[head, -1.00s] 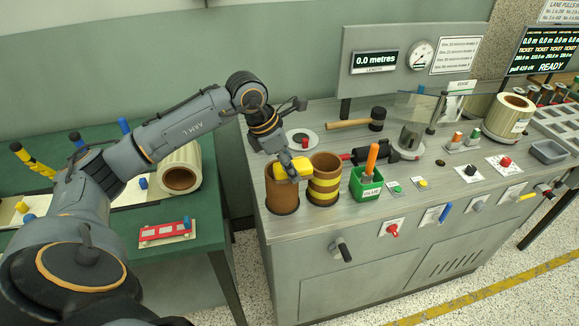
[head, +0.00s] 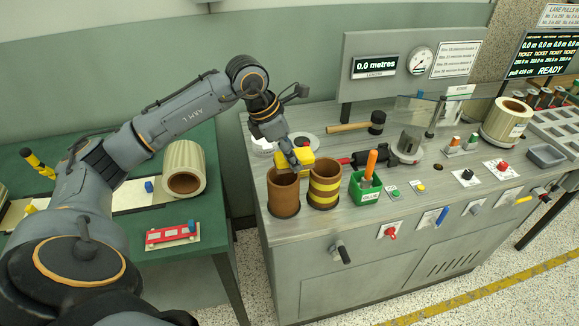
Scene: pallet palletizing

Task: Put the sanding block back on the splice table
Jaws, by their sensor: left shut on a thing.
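My left gripper (head: 292,158) is shut on a yellow block (head: 306,156), which I take to be the sanding block. It holds the block above and just behind the rims of two brown pots on the grey bench. The fingers hide part of the block. The green table (head: 212,262) at the left, which looks like the splice table, carries a white strip, a roll and a small red bus-shaped piece. My right gripper is not in view.
A plain brown pot (head: 283,193) and a yellow-striped pot (head: 324,181) stand under the gripper. A green box (head: 364,188) with an orange handle is to their right. A mallet (head: 355,125) lies behind. A gap separates the table and the grey bench (head: 345,222).

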